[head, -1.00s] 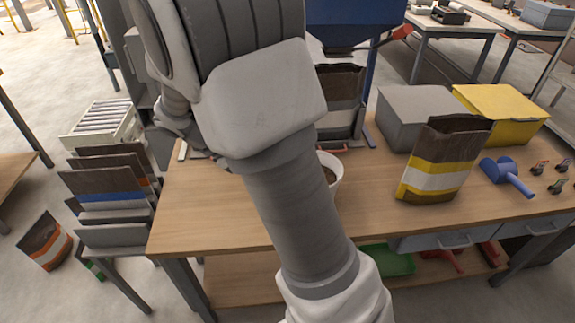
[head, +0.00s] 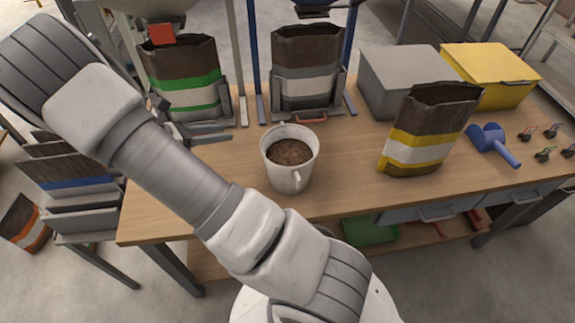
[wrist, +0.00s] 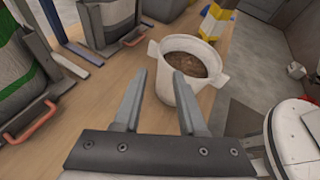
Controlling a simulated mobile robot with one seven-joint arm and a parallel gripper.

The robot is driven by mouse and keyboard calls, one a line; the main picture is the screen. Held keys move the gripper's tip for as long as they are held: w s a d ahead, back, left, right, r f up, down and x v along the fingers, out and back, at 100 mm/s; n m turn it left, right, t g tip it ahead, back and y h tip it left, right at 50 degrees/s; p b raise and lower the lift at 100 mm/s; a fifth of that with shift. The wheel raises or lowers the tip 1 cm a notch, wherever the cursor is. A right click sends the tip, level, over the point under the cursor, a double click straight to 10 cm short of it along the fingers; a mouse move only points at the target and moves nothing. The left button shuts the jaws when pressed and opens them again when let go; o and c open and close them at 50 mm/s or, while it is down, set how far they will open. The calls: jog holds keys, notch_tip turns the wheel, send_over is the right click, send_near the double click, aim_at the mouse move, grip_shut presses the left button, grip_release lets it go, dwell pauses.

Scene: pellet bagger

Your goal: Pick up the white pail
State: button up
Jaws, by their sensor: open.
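The white pail (head: 288,165) stands upright on the wooden workbench (head: 345,170), near its front edge, filled with brown pellets. It has small side handles. In the wrist view the pail (wrist: 205,88) is beyond and to the right of my fingers. My gripper (wrist: 156,77) is open and empty, its two grey fingers apart. The right fingertip overlaps the pail's left side in this view; I cannot tell whether they touch. In the head view my arm reaches to the left of the pail, and its end is partly hidden.
A green-striped bag (head: 185,75) and a grey-white bag (head: 308,75) stand in holders behind the pail. A yellow-striped bag (head: 428,135) stands to its right, with a grey box (head: 400,75), a yellow bin (head: 490,75) and a blue scoop (head: 495,145). Bench around the pail is clear.

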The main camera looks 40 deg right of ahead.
send_near(274, 130)
jog(key=x, duration=0.4)
jog(key=shift+p+x, duration=0.35)
jog(key=shift+x, duration=2.2)
jog(key=shift+w, duration=0.1)
grip_shut()
